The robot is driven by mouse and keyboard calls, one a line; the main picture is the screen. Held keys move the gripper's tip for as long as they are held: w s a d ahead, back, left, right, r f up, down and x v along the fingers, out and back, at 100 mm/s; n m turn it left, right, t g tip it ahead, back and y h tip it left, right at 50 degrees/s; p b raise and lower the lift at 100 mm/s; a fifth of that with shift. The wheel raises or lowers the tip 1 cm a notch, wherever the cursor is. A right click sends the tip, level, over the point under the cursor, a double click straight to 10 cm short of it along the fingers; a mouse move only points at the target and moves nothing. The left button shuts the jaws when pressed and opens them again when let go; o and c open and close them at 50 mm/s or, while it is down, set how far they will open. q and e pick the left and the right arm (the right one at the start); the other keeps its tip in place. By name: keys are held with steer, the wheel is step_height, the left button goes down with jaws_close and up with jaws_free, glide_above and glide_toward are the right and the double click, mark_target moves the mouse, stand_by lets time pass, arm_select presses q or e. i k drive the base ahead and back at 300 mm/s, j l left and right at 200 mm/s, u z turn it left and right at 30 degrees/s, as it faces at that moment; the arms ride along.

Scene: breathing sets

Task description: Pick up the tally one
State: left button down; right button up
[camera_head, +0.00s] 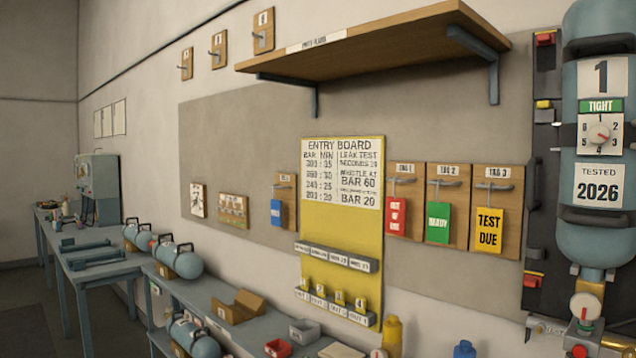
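A yellow entry board (341,232) hangs on the wall near the middle of the view. Along its bottom a grey rail (335,308) holds a row of several small yellow tallies with dark digits. The leftmost tally (305,284) seems to be tally one, though its digit is too small to read surely. The tallies stand upright above white labels on the rail. A second grey rail (336,257) with white labels runs above them. Neither of my grippers is in view.
A blue cylinder marked 1 (598,220) hangs at the right. Tags on hooks, red (396,216), green (438,222) and yellow (489,232), hang right of the board. A wooden shelf (370,45) juts out above. Below left, a bench (235,330) carries cylinders and trays.

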mark_target(304, 281)
steer(key=i+j+z, duration=0.1)
steer(key=z, duration=0.65)
steer(key=i+j+z, duration=0.15)
steer(key=j+z, duration=0.25)
steer(key=j, duration=0.45)
steer(key=j+z, duration=0.4)
steer(key=j, duration=1.25)
